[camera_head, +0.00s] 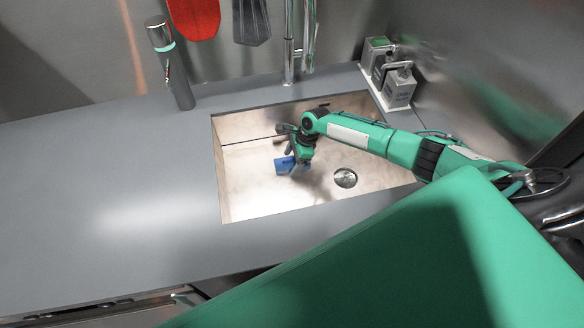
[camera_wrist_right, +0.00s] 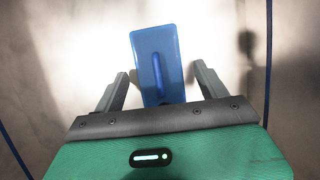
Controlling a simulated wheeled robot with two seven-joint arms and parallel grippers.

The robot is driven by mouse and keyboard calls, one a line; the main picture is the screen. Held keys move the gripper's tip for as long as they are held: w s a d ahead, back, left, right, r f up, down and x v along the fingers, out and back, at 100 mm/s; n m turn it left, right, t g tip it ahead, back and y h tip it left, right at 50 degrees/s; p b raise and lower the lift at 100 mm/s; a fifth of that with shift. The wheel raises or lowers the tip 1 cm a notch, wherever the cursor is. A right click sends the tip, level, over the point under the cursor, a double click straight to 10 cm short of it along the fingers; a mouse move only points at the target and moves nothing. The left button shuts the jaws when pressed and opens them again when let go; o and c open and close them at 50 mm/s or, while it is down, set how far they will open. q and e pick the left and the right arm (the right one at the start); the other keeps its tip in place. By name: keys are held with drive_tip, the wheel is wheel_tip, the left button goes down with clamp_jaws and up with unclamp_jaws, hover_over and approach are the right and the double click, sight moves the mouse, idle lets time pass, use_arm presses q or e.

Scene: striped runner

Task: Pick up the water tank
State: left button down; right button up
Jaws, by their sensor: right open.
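A blue block-like object (camera_head: 284,165), which I take to be the water tank, is in the sink. In the right wrist view the blue tank (camera_wrist_right: 158,62) shows as a rectangle with a darker raised strip along its middle. My right gripper (camera_head: 298,160) reaches down into the sink at the tank. In the wrist view my right gripper (camera_wrist_right: 162,82) is open, with one finger on each side of the tank's near end. Gaps show between the fingers and the tank. The tank's near end is hidden by the gripper body. My left gripper is not in view.
The metal sink (camera_head: 235,195) has raised walls and a round drain (camera_head: 345,177). A tall faucet (camera_head: 289,45) stands behind it. Soap dispensers (camera_head: 398,85) stand at the back right, and a metal cylinder (camera_head: 180,90) at the back left. The counter (camera_head: 110,190) on the left is clear.

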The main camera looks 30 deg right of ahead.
drive_tip(key=shift+c, duration=0.4)
drive_tip(key=c, duration=1.1)
drive_tip(key=shift+r, duration=0.1)
